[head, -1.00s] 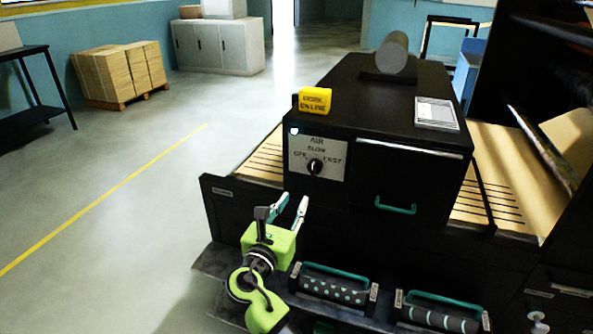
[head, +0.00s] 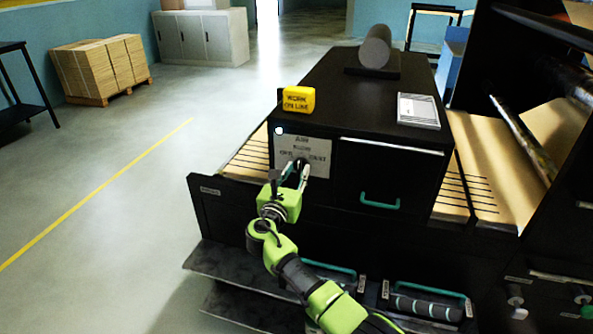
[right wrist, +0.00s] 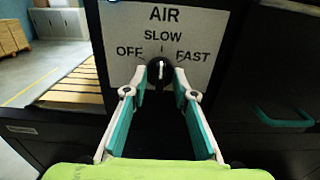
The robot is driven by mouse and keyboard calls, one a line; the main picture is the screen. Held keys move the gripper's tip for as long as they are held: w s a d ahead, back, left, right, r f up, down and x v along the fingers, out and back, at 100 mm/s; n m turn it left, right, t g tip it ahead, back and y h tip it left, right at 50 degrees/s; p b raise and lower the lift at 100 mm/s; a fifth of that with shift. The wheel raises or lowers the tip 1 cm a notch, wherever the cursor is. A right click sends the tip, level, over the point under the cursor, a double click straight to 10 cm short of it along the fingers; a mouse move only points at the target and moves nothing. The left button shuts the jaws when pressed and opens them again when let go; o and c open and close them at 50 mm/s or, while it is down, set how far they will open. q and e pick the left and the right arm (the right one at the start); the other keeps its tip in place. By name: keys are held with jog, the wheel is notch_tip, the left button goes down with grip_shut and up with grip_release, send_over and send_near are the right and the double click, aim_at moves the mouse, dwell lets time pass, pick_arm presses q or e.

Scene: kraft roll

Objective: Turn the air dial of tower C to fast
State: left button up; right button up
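The air dial (right wrist: 160,69) is a black knob with a white mark on a pale panel (right wrist: 205,25) lettered AIR, OFF, SLOW and FAST. Its mark stands about upright, toward SLOW; FAST is at its right. The panel (head: 318,145) is on the front of a black cabinet (head: 350,110); I cannot read a tower letter. My right gripper (head: 297,173) is in front of the panel and partly hides the dial. In the right wrist view its open fingers (right wrist: 160,82) have their tips either side of the dial; contact is unclear. My left gripper is out of view.
A yellow block (head: 298,100), a white notepad (head: 418,110) and a grey roll (head: 375,47) are on the cabinet top. A green-handled door (head: 380,200) is right of the panel. Handled rollers (head: 425,305) lie on a low shelf.

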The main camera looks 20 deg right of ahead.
jog(key=shift+d, duration=0.1)
grip_shut()
jog(key=m+b, duration=0.2)
jog(key=b, duration=0.1)
jog(key=shift+f+m, duration=0.2)
jog(key=shift+m, duration=0.2)
jog(key=m+b, duration=0.7)
jog(key=m, duration=0.1)
jog(key=shift+d+b, duration=0.15)
jog(key=shift+b, duration=0.2)
jog(key=shift+m+b, duration=0.45)
jog(key=shift+m, duration=0.15)
jog(key=shift+r, duration=0.1)
